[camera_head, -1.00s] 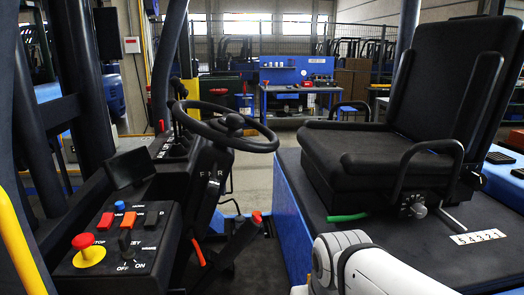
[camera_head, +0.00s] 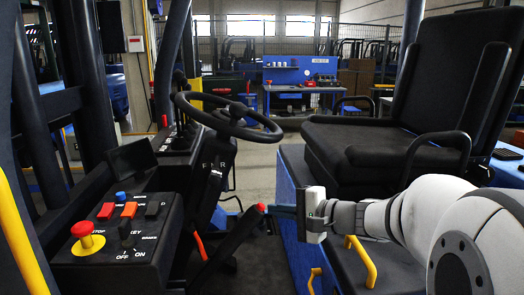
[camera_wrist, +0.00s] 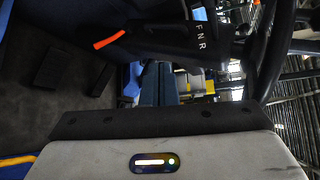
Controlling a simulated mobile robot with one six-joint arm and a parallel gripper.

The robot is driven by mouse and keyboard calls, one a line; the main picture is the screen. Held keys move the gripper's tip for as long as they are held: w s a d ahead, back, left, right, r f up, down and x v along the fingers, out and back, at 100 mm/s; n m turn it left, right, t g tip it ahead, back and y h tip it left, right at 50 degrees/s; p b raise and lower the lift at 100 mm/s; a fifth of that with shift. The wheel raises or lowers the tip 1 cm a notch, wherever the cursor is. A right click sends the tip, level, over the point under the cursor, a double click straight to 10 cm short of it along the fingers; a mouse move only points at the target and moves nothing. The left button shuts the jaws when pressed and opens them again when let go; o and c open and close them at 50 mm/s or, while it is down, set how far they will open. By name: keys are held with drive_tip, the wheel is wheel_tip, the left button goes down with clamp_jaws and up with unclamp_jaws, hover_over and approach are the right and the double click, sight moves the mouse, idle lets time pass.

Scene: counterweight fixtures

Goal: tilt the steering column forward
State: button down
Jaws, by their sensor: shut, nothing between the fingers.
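The steering column (camera_head: 215,165) is dark and stands left of centre in the head view, with a black steering wheel (camera_head: 228,118) on top. An orange lever (camera_head: 199,246) sticks out low on the column's side; it also shows in the wrist view, upper left (camera_wrist: 110,39). My gripper (camera_head: 272,210) is shut and empty, pointing left toward the column. In the head view its tips overlap or lie close to a red-knobbed lever; contact cannot be told. In the wrist view the fingers (camera_wrist: 158,72) are together, below and right of the orange lever, apart from it.
The red-knobbed lever (camera_head: 261,208) rises between column and seat. A switch panel (camera_head: 125,230) with a red stop button (camera_head: 84,238) stands at left. The black seat (camera_head: 390,140) is at right, with a yellow handle (camera_head: 361,262) below. Dark floor lies under the column.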

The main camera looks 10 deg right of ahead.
drive_tip(key=w+d+r+m+t+h, duration=0.25)
drive_tip(key=w+d+m+t, duration=0.2)
drive_tip(key=d, duration=0.25)
drive_tip(key=w+d+r+m+t+h, duration=0.1)
drive_tip(key=w+d+r+m+t, duration=0.25)
drive_tip(key=d+t, duration=0.2)
drive_tip(key=w+a+r+g+p, duration=0.1)
drive_tip(key=w+a+r+p, duration=0.2)
drive_tip(key=w+a, duration=0.3)
drive_tip(key=w, duration=0.4)
drive_tip(key=shift+w+a+n, duration=0.3)
drive_tip(key=shift+w, duration=0.05)
